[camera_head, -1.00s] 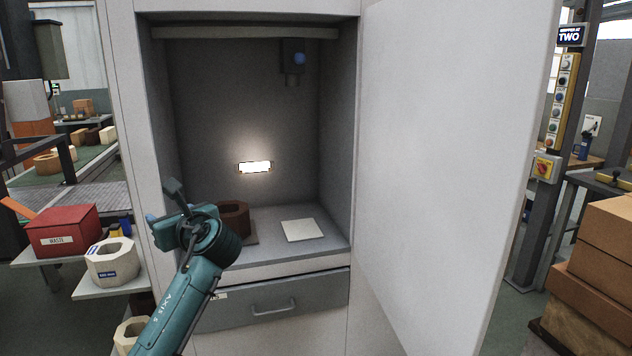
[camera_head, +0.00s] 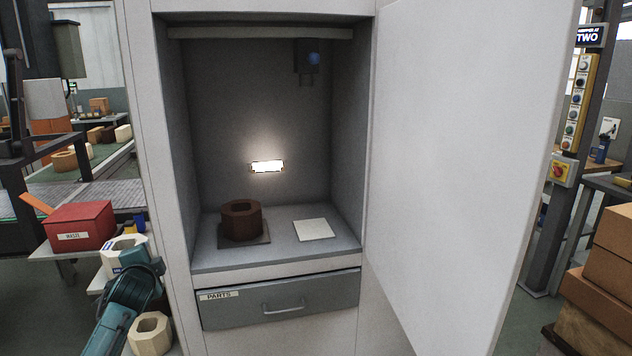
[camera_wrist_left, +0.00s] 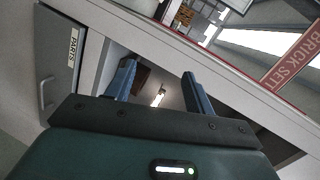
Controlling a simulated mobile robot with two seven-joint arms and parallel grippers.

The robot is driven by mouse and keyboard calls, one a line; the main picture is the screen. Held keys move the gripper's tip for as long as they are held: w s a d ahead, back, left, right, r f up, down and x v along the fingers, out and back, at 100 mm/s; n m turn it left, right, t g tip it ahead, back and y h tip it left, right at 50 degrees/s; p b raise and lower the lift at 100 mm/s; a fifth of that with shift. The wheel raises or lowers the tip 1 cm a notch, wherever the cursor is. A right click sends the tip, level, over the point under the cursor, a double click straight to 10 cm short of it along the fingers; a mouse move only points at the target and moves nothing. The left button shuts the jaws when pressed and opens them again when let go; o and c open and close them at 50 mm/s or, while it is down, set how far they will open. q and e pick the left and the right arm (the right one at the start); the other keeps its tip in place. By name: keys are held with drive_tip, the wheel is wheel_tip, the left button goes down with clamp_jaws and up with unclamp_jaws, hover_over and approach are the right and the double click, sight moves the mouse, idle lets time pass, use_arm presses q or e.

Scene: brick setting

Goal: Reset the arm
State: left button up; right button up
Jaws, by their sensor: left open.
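My left arm (camera_head: 125,300) is at the lower left of the head view, beside the open cabinet and in front of the shelf with pale blocks. Its gripper fingers cannot be made out there. In the left wrist view my left gripper (camera_wrist_left: 160,82) is open, with two blue fingers apart and nothing between them. The cabinet interior shows beyond the fingers. A dark brown hollow block (camera_head: 241,222) stands on a dark plate inside the cabinet, apart from my arm. My right arm and gripper are not in view.
The cabinet door (camera_head: 455,150) stands open on the right. A red WASTE box (camera_head: 80,227) and pale hollow blocks (camera_head: 150,335) are at left.

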use_arm(q)
drive_tip(key=w+d+r+n+t+h, duration=0.25)
drive_tip(key=d+r+n, duration=0.2)
drive_tip(key=n, duration=0.35)
drive_tip(key=s+d+f+m+g+h, duration=0.1)
drive_tip(key=s+d+f+h, duration=0.1)
drive_tip(key=s+d+f, duration=0.7)
drive_tip(key=s+d+f+g+h, duration=0.25)
drive_tip(key=s+d+f, duration=0.25)
drive_tip(key=s+f, duration=0.65)
drive_tip(key=s+d+f+g+h, duration=0.1)
drive_tip(key=s+d+f, duration=0.2)
drive_tip(key=s, duration=0.7)
drive_tip(key=s+d+f+n+g+h, duration=0.1)
drive_tip(key=s+d+f, duration=0.2)
drive_tip(key=s, duration=0.6)
drive_tip(key=shift+s+d+f, duration=0.3)
drive_tip(key=shift+s+d, duration=0.05)
drive_tip(key=shift+d, duration=0.6)
